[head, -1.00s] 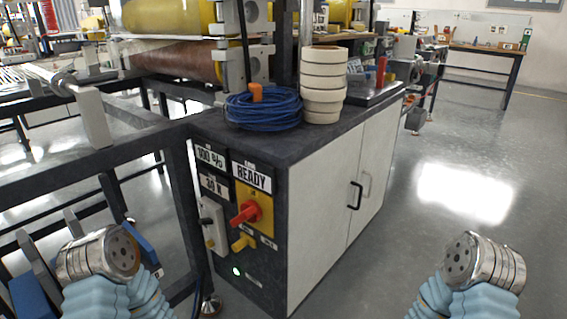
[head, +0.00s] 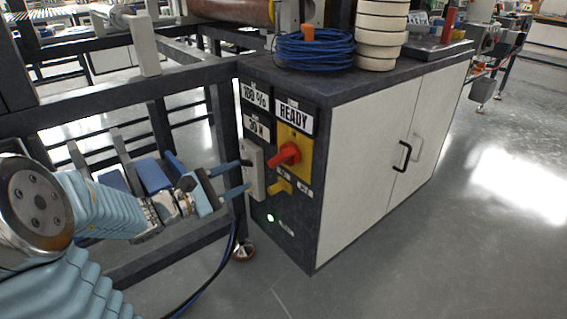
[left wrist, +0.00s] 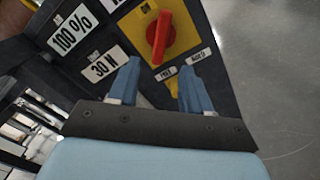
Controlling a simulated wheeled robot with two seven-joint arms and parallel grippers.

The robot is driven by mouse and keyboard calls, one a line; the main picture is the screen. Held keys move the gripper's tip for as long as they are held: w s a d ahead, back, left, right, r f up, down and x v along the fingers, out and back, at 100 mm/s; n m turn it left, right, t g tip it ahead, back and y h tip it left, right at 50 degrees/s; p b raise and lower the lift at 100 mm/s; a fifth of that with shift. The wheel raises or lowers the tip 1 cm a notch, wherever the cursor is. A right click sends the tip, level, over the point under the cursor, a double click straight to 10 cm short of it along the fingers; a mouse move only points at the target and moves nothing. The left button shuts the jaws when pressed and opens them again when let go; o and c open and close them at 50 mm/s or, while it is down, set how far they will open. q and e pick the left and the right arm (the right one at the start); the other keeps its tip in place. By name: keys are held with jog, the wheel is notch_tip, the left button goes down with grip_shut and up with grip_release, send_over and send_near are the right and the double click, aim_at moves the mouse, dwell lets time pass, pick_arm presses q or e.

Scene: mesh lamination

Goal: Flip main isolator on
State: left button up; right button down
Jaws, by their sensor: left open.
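The main isolator is a red rotary handle (head: 286,154) on a yellow plate (head: 301,142), on the end panel of the cabinet. It also shows in the left wrist view, where the red handle (left wrist: 159,38) stands beyond my fingers. A smaller yellow lever (head: 280,187) sits below it. My left gripper (head: 242,176) is open and empty, just left of the panel, its fingers pointing at it beside a grey box (head: 252,168). In the left wrist view its blue fingers (left wrist: 158,84) stand apart, below the red handle. My right gripper is not in view.
The panel carries labels reading "READY" (head: 294,114), "100 %" (left wrist: 74,31) and "30 N" (left wrist: 104,65), and a lit green lamp (head: 270,218). Blue cable (head: 313,50) and stacked cream rings (head: 380,30) lie on top. A dark frame (head: 120,95) stands left; floor is clear at right.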

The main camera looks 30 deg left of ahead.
aim_at(275, 161)
pick_arm(q)
jog(key=x, duration=1.2)
jog(key=shift+s, duration=0.1)
grip_shut()
